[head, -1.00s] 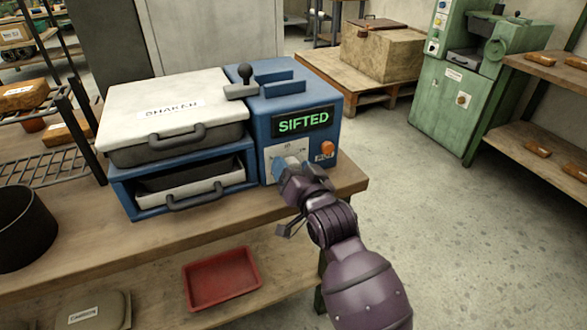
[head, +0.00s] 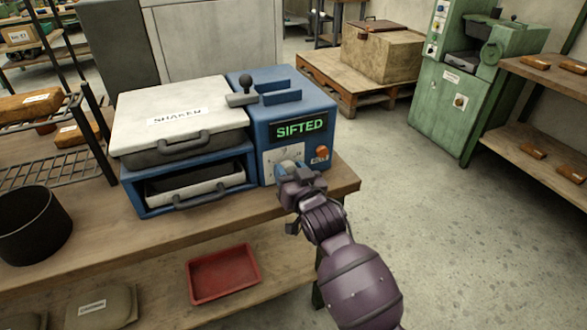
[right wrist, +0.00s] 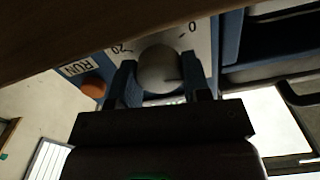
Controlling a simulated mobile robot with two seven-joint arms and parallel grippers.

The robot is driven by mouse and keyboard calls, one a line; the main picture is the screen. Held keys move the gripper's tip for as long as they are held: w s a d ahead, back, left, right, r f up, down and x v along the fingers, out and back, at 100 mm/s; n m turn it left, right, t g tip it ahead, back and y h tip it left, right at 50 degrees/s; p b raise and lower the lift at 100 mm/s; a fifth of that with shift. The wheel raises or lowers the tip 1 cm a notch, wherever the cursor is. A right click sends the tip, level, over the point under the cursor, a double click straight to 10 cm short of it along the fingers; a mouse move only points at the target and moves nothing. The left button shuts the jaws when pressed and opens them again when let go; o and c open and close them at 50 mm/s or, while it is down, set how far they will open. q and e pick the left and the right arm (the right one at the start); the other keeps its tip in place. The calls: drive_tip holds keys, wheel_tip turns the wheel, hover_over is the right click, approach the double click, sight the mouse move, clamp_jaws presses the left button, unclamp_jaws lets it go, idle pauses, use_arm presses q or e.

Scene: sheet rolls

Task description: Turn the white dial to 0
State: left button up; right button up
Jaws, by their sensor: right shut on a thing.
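The white dial (right wrist: 160,70) sits on the pale scale plate (head: 271,163) on the front of the blue machine (head: 262,115). In the right wrist view the plate shows a 0 and a 20, upside down, and a short dark mark on the dial. I cannot tell which scale value the mark points at. My right gripper (head: 291,168) is shut on the dial, with one blue finger on each side of it in the right wrist view (right wrist: 162,88). The gripper hides part of the dial in the head view. My left gripper is not in view.
The machine's display (head: 300,128) reads SIFTED in green. An orange button (head: 321,153) marked RUN is close right of the dial. The shaker box (head: 180,115) and its lower tray are to the left. A black pot (head: 34,225) stands far left; a red tray (head: 223,273) lies on the lower shelf.

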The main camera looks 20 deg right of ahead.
drive_tip(key=n+p, duration=0.2)
drive_tip(key=n, duration=0.2)
drive_tip(key=shift+r+n+p, duration=0.3)
drive_tip(key=shift+p, duration=0.1)
drive_tip(key=shift+f+n+p, duration=0.15)
drive_tip(key=shift+n+p, duration=0.35)
drive_tip(key=shift+n, duration=0.6)
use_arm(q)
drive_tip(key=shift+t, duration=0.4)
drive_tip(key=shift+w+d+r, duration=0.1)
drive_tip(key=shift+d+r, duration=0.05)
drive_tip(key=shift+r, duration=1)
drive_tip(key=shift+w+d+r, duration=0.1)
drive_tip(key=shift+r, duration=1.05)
use_arm(e)
drive_tip(key=shift+a+f+n, duration=0.1)
drive_tip(key=shift+n, duration=0.6)
use_arm(q)
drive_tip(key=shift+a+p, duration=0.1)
drive_tip(key=shift+p, duration=0.2)
use_arm(e)
drive_tip(key=o, duration=0.9)
